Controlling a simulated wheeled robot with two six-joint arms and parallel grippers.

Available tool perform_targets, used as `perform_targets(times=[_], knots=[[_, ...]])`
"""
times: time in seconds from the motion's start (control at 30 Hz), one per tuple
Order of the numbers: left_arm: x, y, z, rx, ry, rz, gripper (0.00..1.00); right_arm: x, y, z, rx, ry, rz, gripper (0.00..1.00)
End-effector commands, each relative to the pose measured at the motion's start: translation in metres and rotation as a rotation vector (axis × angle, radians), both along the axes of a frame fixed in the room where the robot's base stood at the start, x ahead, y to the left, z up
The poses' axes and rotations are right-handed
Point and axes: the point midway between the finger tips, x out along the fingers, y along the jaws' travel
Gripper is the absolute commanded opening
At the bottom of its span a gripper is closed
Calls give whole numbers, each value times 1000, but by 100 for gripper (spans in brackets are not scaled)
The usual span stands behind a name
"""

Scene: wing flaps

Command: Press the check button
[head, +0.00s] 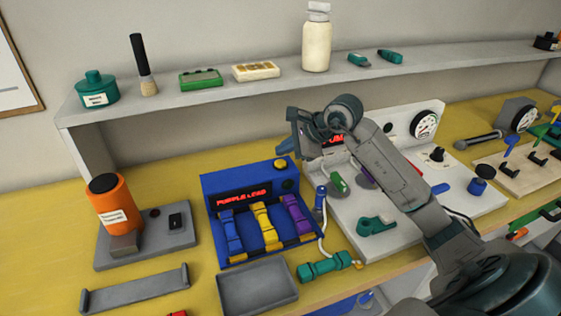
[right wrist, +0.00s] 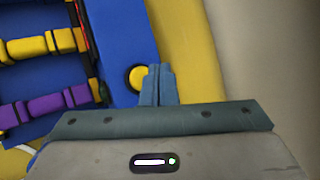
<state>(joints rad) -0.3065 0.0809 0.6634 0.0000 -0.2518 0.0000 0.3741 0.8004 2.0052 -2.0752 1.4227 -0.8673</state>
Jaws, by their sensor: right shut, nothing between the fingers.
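A blue box (head: 235,183) with a red lit "PURPLE LOAD" display (head: 243,196) stands on the yellow bench. A round yellow button (head: 281,163) sits on its top; in the right wrist view the button (right wrist: 138,77) is just left of the fingertips. Blue, yellow (head: 265,226) and purple (head: 297,214) clips lie in the box's front tray. My right gripper (head: 283,149) is shut and empty, its tips close behind the button in the head view. Whether they touch it I cannot tell. The right wrist view shows the closed fingers (right wrist: 158,84). My left gripper is not in view.
An orange canister (head: 112,206) stands at left on a grey base. A grey tray (head: 257,287) and a teal connector (head: 325,266) lie in front. A white panel (head: 400,232) with a gauge is at right, partly behind my arm. A shelf (head: 210,95) runs along the back.

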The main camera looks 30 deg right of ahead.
Motion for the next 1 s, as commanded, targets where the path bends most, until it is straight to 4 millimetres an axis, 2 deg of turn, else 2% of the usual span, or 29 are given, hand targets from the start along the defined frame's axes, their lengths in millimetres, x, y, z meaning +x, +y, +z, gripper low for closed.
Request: perform_targets(times=[0.17, 0.53, 1.0], knots=[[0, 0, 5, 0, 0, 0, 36, 1, 2, 11, 4, -4, 2, 0], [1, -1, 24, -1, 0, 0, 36, 0, 1, 47, 2, -2, 1, 0], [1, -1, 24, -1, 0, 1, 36, 0, 1, 49, 2, 1, 0, 0]])
